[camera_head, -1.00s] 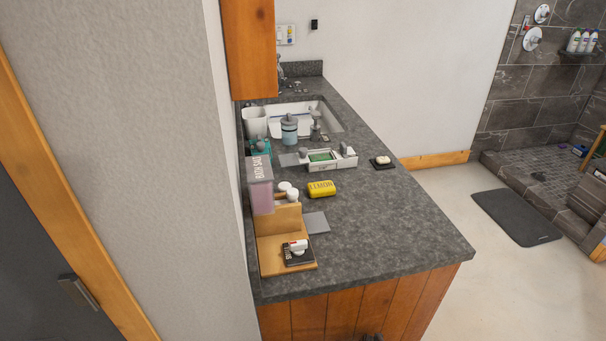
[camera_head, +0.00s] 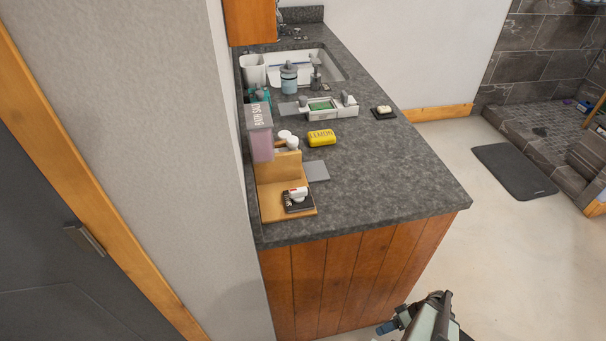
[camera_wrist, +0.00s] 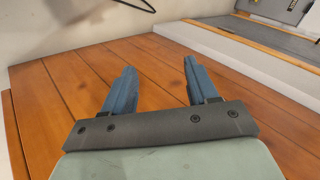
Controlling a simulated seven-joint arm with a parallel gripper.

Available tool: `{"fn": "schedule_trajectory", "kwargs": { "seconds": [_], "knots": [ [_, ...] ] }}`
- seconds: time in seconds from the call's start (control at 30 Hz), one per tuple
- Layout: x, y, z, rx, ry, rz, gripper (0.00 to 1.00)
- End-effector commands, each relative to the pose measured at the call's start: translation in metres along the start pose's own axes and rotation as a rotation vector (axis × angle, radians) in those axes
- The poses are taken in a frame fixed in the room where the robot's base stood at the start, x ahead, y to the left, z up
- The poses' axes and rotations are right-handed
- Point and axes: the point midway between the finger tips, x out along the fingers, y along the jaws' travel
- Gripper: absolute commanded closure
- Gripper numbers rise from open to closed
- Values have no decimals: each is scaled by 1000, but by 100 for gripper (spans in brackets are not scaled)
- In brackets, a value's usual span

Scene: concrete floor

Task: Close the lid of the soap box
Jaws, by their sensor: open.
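A yellow box lettered LEMON (camera_head: 321,138) lies on the grey counter, right of some white-topped containers; I cannot tell a lid on it. Behind it is a white tray (camera_head: 338,110) with a green item in it, which may be the soap box; its lid is too small to make out. My gripper (camera_wrist: 157,78) shows two blue fingers spread apart with nothing between them, in front of the wooden cabinet panels. In the head view it is low at the bottom edge, below the counter top and well apart from these objects.
A wooden stand (camera_head: 270,206) holds a dark pad with a small white item. A pink BATH SALT container (camera_head: 260,140) stands behind it. A black dish (camera_head: 384,115) with white soap sits near the counter's right edge. The counter's front right is clear.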

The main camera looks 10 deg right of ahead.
Motion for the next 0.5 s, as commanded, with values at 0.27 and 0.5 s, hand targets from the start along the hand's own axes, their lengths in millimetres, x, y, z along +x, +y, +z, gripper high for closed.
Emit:
{"fn": "schedule_trajectory", "kwargs": {
  "seconds": [0.27,0.5],
  "knots": [
    [-36,27,26,-108,134,4,42],
    [-76,58,36,-162,212,63,42]
  ]
}}
